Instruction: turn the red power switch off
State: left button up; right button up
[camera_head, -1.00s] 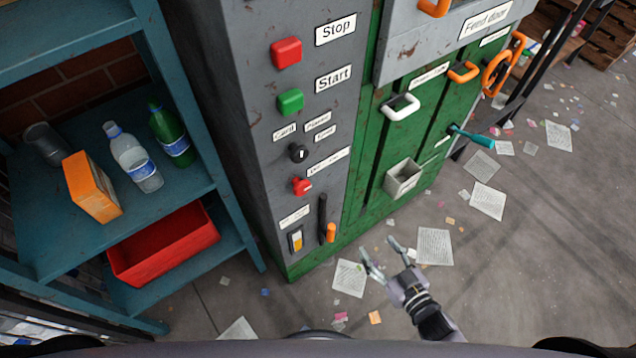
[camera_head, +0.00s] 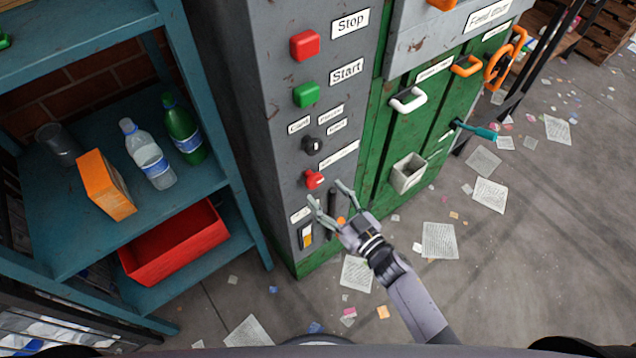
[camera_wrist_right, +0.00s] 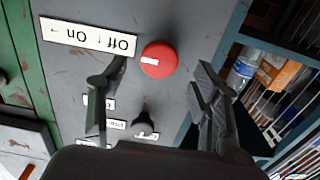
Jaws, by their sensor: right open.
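The red power switch (camera_head: 314,179) is a round red knob on the grey front panel, below a label. It also shows in the right wrist view (camera_wrist_right: 159,60), with a white mark on its face, beside a label reading "Off" and "On" (camera_wrist_right: 88,36). My right gripper (camera_head: 329,197) is open and empty, just below the switch in the head view. In the wrist view its fingers (camera_wrist_right: 155,85) are spread to either side, with the knob beyond and between them. I cannot tell whether a finger touches the panel. My left gripper is not in view.
A black knob (camera_head: 313,145), green Start button (camera_head: 306,94) and red Stop button (camera_head: 304,46) are above the switch. A blue shelf (camera_head: 50,225) stands left. Papers litter the floor.

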aim_at(316, 184)
jog(key=shift+x, duration=2.2)
jog(key=shift+c, duration=0.3)
jog(key=c, duration=1.1)
